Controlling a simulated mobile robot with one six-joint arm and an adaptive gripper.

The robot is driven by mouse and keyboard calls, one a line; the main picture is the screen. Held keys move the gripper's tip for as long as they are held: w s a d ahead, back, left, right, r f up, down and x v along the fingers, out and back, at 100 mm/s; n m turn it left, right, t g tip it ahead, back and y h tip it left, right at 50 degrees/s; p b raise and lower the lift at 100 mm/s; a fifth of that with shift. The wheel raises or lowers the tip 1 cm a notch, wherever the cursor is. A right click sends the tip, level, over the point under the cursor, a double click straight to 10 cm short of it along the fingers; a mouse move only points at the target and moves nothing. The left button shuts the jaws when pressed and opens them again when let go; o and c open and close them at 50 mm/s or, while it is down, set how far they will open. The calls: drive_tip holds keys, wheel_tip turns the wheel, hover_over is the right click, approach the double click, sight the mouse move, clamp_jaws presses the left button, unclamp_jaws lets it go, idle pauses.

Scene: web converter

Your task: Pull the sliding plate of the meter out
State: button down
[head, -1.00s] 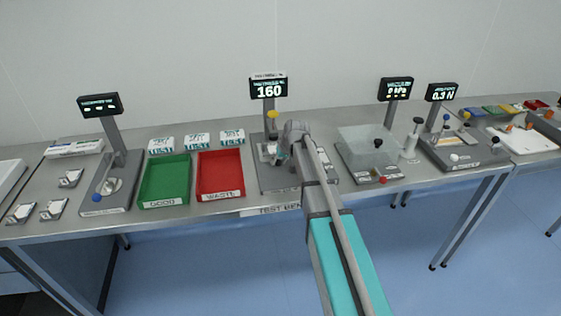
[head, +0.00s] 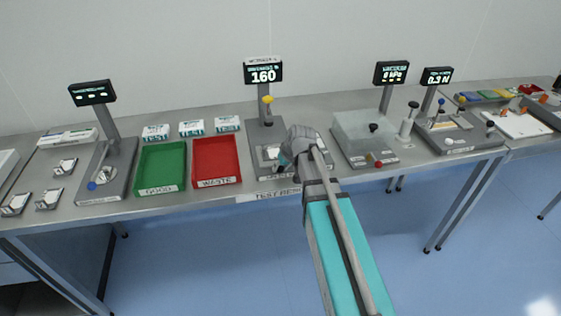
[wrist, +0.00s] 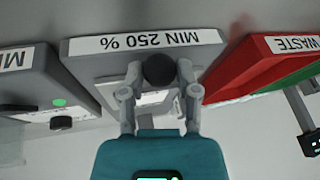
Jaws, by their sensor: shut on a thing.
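The meter (head: 257,143) is a grey stand in the middle of the table, with a yellow knob and a screen (head: 263,75) reading 160. In the wrist view its front edge (wrist: 146,42) bears an upside-down "MIN 250 %" label. My gripper (wrist: 159,84) is shut on a dark round knob (wrist: 159,69) at the meter's front. Part of the pale sliding plate (wrist: 153,98) shows behind the knob, between the fingers. In the head view my gripper (head: 286,160) covers the knob and much of the plate.
Red waste tray (head: 238,160) and green tray (head: 184,168) stand left of the meter, with white boxes (head: 192,128) behind. A device with a clear cover (head: 350,130) stands close on the right. The table's front edge runs below my wrist.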

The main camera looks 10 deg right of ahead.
drive_tip(key=shift+c, duration=1.7)
unclamp_jaws()
drive_tip(key=s+f+m+g+h, duration=0.1)
drive_tip(key=s+g+h, duration=0.2)
drive_tip(key=s, duration=1.4)
drive_tip(key=shift+s+d+f+m+g, duration=0.2)
drive_tip(key=shift+f+m+g, duration=0.2)
drive_tip(key=shift+g, duration=0.1)
